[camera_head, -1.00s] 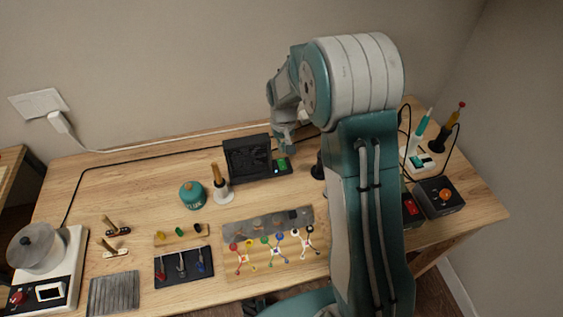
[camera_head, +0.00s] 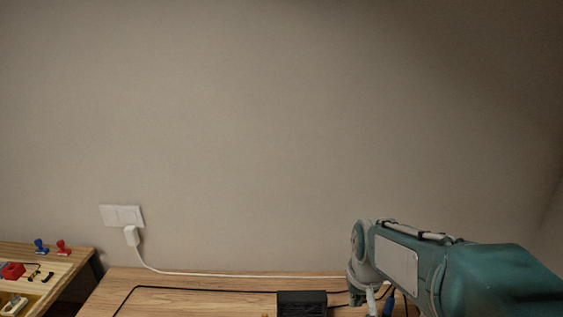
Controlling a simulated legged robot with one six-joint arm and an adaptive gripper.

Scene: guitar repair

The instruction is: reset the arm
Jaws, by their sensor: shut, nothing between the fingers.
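My arm reaches in from the lower right corner, with its teal and grey links lying roughly level above the workbench (camera_head: 215,284). My grey wrist bends down at the arm's left end. Part of my gripper (camera_head: 371,301) shows below it at the bottom edge, just right of a black box-shaped device (camera_head: 302,303). It is shut and I see nothing held in it. Its lower part is cut off by the frame.
A white plug (camera_head: 131,236) sits in the wall socket (camera_head: 121,215), with cables running along the bench's back. Another table (camera_head: 64,268) at the lower left holds a blue (camera_head: 41,246) and a red (camera_head: 64,247) small object. The bare wall fills most of the view.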

